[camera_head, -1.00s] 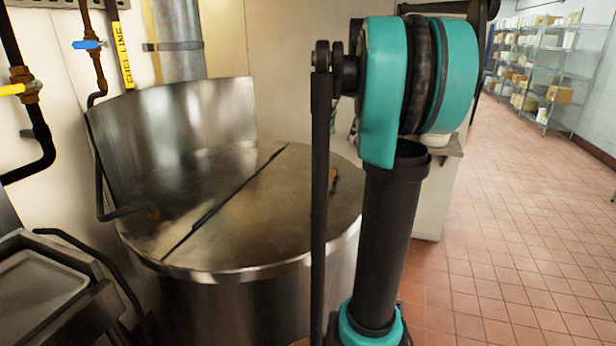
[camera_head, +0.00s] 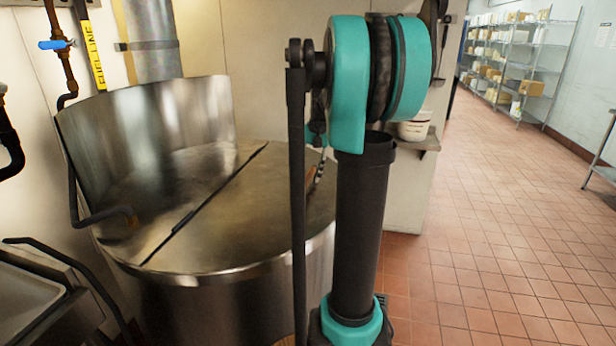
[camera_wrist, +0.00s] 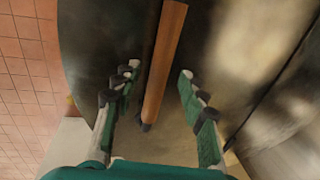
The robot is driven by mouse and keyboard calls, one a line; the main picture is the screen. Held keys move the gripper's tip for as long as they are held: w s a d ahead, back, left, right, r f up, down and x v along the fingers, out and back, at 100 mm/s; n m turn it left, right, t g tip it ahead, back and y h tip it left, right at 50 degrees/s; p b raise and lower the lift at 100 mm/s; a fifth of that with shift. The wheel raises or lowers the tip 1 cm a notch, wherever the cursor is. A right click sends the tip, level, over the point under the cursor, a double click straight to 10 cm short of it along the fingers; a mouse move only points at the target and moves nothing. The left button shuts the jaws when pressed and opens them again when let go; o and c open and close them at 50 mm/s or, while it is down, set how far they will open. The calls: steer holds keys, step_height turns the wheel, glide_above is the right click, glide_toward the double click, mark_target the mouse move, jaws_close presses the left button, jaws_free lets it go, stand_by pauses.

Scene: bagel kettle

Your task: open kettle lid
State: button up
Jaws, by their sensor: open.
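The kettle (camera_head: 220,295) is a large round steel vessel with a tall curved backsplash. Its lid (camera_head: 245,215) lies flat and closed, with a dark seam running across the top. A brown wooden handle on the lid is mostly hidden behind my arm in the head view; it shows clearly in the wrist view as a long bar (camera_wrist: 163,60). My gripper (camera_wrist: 157,73) is open, with one finger on each side of the handle and visible gaps to both. I cannot tell its exact height over the lid. In the head view the gripper is partly hidden behind my arm.
A bent black pipe (camera_head: 85,218) reaches the kettle's left side. A tray unit (camera_head: 30,290) stands at the lower left. A shelf with a white tub (camera_head: 414,127) is behind my arm. Open tiled floor (camera_head: 500,240) lies to the right, with wire racks (camera_head: 520,75) beyond.

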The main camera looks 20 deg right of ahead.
steer(key=shift+w+a+f, duration=0.1)
steer(key=shift+a+f, duration=0.05)
steer(key=shift+f, duration=0.75)
jaws_close()
